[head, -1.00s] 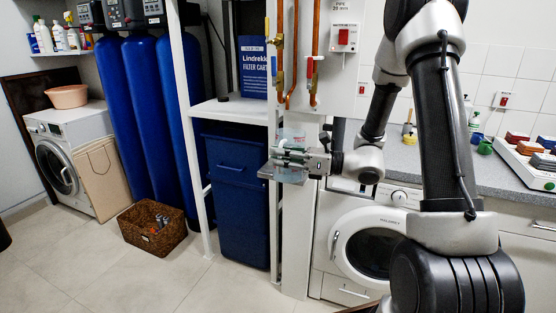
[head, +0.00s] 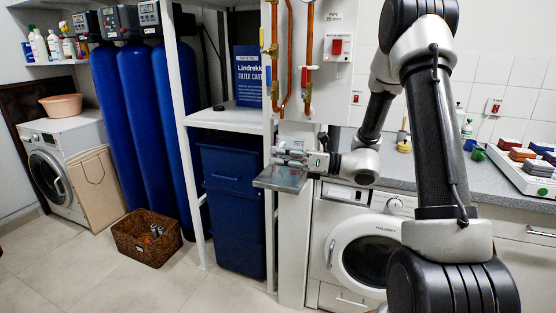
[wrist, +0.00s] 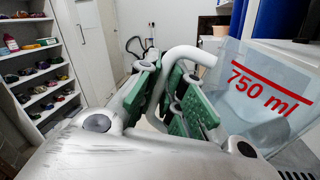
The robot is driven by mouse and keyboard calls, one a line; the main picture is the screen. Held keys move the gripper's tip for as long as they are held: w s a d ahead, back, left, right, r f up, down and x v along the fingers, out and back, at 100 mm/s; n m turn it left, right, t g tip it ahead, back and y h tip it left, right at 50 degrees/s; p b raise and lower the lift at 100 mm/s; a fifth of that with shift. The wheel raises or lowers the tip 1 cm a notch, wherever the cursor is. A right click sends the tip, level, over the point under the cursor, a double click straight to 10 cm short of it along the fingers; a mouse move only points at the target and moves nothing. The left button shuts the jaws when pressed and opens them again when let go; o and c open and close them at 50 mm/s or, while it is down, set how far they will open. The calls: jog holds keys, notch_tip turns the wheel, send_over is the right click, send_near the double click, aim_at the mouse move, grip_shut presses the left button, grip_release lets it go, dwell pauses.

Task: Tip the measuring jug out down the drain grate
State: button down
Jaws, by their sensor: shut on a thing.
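The measuring jug (wrist: 232,98) is clear, with a red line and "750 ml" on its wall; it fills the right of the wrist view. Its pale handle (wrist: 190,54) passes between the green pads of my gripper (wrist: 176,98), which is shut on it. In the head view my gripper (head: 291,157) is at the white post, just above a small grey shelf (head: 280,179). The jug is hard to make out there; whether it touches the shelf I cannot tell. Its contents are not clear. I cannot make out the drain grate in either view.
A blue bin (head: 233,215) stands behind a white rack left of my gripper. A washing machine (head: 370,250) is under the counter to the right. A wicker basket (head: 147,238) is on the tiled floor at left. Copper pipes (head: 289,70) run above the gripper.

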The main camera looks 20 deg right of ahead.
aim_at(285, 141)
jog(key=m, duration=0.2)
jog(key=r+m, duration=0.1)
jog(key=w+r+m+t, duration=0.1)
jog(key=m, duration=0.1)
jog(key=shift+d+m, duration=0.3)
jog(key=shift+d, duration=0.05)
jog(key=shift+w+d+r+m+t, duration=0.3)
jog(key=shift+w+m, duration=0.1)
jog(key=shift+m, duration=0.45)
jog(key=shift+w+d+r+m+t, duration=0.2)
jog(key=shift+w+d+m, duration=0.15)
jog(key=shift+m, duration=0.5)
jog(key=shift+w+d+r+m+t, duration=0.15)
jog(key=shift+w+r+m+t, duration=0.1)
jog(key=shift+m, duration=0.3)
jog(key=shift+w+d+r+m+t, duration=0.15)
jog(key=shift+w+m, duration=0.1)
jog(key=shift+m, duration=0.3)
jog(key=w+d+r+m+t+h, duration=0.1)
jog(key=w+d+m, duration=0.3)
jog(key=m, duration=0.4)
jog(key=shift+w+r+t, duration=0.5)
jog(key=shift+w+r, duration=0.2)
jog(key=shift+r, duration=0.15)
